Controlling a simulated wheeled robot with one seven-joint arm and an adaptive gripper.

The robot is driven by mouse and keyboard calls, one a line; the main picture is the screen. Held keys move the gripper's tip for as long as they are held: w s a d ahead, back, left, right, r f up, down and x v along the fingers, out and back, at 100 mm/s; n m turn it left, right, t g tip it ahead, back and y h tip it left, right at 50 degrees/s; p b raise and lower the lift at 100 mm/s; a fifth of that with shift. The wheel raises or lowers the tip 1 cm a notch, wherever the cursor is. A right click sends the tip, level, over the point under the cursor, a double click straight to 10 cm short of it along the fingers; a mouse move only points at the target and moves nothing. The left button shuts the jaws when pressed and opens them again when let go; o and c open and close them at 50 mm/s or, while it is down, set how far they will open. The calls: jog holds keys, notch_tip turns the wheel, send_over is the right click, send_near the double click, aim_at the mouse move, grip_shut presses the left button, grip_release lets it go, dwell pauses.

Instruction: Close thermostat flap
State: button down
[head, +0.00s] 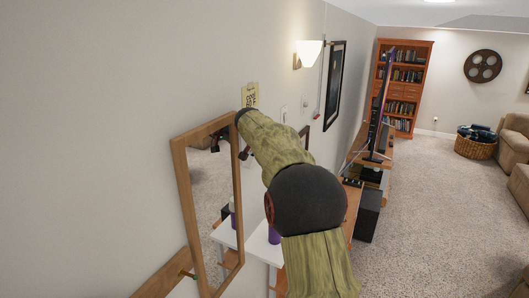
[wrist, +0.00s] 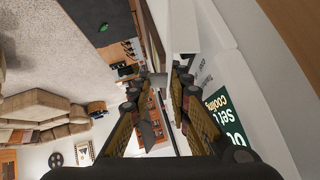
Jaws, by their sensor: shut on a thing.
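The thermostat shows in the wrist view as a white body with a dark green screen (wrist: 223,112) and white lettering. A white panel (wrist: 174,28), which looks like its flap, stands out from the body at the top centre. My gripper (wrist: 158,82) reaches it from below. Its fingers are close together on a pale edge that looks like the flap's end, though the contact is partly hidden. In the head view my gripper (head: 244,153) is a small dark shape by the wall, beyond my forearm. The thermostat cannot be made out there.
A wood-framed mirror (head: 180,170) stands close left of my arm and reflects it. A white table (head: 262,246) with a purple bottle (head: 274,234) is below. Open carpet (head: 430,215) lies right.

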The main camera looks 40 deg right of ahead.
jog(key=c, duration=2.1)
grip_release()
jog(key=shift+a+f, duration=0.15)
jog(key=shift+f, duration=0.15)
jog(key=shift+o, duration=0.9)
jog(key=shift+s+a+r, duration=0.1)
jog(key=shift+r, duration=0.05)
jog(key=shift+o, duration=1.2)
jog(key=shift+r, duration=0.1)
jog(key=t+p, duration=0.1)
jog(key=d+f+m+t+p, duration=0.1)
jog(key=p, duration=0.1)
jog(key=s+f+m+t+y+p, duration=0.1)
jog(key=t+p, duration=0.1)
jog(key=shift+s+d, duration=0.1)
jog(key=shift+d, duration=0.15)
